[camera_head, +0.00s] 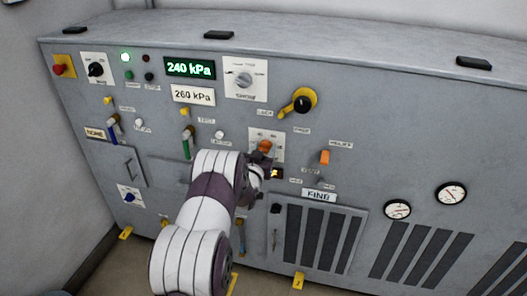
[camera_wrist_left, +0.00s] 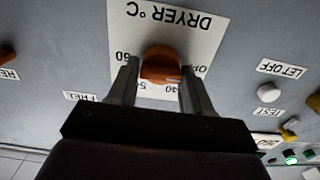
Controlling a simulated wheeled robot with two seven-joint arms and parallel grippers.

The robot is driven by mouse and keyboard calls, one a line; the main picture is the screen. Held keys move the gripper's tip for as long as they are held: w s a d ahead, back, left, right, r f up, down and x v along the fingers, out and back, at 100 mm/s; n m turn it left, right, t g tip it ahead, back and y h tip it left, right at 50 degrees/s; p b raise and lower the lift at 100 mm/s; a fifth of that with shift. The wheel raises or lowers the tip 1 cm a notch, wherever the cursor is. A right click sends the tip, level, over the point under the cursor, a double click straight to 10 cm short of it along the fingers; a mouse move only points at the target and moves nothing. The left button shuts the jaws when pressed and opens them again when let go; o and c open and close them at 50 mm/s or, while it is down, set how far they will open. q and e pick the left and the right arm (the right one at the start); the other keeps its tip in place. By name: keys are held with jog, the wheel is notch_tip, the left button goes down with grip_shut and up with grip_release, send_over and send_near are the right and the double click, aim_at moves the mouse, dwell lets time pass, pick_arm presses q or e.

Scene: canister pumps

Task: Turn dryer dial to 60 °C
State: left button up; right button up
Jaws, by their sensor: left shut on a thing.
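In the left wrist view the dial (camera_wrist_left: 160,66) sits on the plate (camera_wrist_left: 200,42), which reads DRYER °C upside down. Marks for 60, 50, 40 and OFF lie around it. A small pale mark on the knob appears to face the 40 side, but I cannot read it surely. My left gripper (camera_wrist_left: 160,80) has one finger on each side of the knob and is shut on it. The left arm comes up from below in the head view. My right gripper is not in view.
A green display (camera_head: 190,68) reads 240 kPa above a 260 kPa label (camera_head: 193,94). A yellow-and-black rotary handle (camera_head: 301,101) stands out up and right of the dial. An orange switch (camera_head: 324,157) is to its right. Levers (camera_head: 186,134) are to its left.

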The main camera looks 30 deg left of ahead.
pick_arm(q)
jog(key=shift+f+m+b, duration=0.15)
jog(key=shift+m+b, duration=0.65)
jog(key=shift+m, duration=0.2)
jog(key=shift+c, duration=0.5)
jog(key=m+b, duration=0.4)
jog(key=m, duration=0.1)
jog(key=shift+d, duration=0.15)
jog(key=m+b, duration=0.5)
jog(key=m, duration=0.1)
jog(key=shift+m, duration=0.4)
jog(key=shift+f+m+b, duration=0.2)
jog(key=shift+m+b, duration=5.3)
jog(key=shift+b, duration=0.75)
jog(key=shift+f+m+b, duration=0.15)
jog(key=shift+m+b, duration=5.35)
jog(key=shift+b, duration=0.7)
